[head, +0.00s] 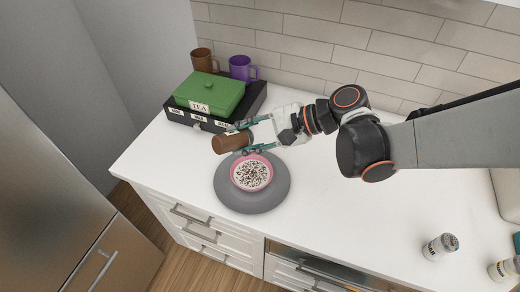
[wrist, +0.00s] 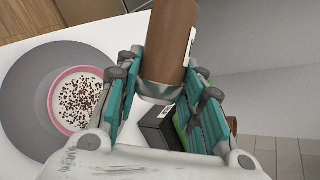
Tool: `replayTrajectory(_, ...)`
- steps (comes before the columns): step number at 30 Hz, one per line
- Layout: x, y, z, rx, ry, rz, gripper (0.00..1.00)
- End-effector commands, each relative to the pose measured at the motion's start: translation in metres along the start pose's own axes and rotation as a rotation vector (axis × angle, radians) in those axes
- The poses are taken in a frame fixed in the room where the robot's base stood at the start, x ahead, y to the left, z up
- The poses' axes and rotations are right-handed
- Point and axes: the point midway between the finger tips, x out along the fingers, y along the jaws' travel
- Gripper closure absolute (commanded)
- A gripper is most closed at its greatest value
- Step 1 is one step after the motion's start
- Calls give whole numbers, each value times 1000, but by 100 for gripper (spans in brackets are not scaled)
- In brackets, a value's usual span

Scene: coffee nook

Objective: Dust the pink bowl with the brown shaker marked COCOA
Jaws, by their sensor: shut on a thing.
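The pink bowl (head: 268,163) stands on a round grey mat (head: 250,205); its white contents are sprinkled with brown specks. It also shows in the wrist view (wrist: 57,112). My gripper (head: 243,139) is shut on a brown shaker (head: 228,143), which is tilted to lie nearly on its side above the back left of the bowl. In the wrist view the brown shaker (wrist: 172,40) sits between the teal finger pads, with a metallic band at one end. Its marking cannot be read.
A green TEA box (head: 208,93) lies on a black box (head: 180,113) behind the shaker, with a brown mug (head: 203,61) and a purple mug (head: 241,68) at the wall. Two pale shakers (head: 436,249) (head: 503,269) are at the right. The counter's middle is clear.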

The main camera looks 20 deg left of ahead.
Motion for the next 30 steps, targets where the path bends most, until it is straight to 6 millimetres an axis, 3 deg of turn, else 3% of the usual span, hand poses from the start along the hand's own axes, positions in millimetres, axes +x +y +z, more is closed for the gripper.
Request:
replayTrajectory(4, -7, -10, 9, 0, 0, 0, 88)
replayTrajectory(15, -8, -11, 11, -22, 24, 10, 88)
replayTrajectory(30, -16, -21, 26, -366, 391, 152, 88)
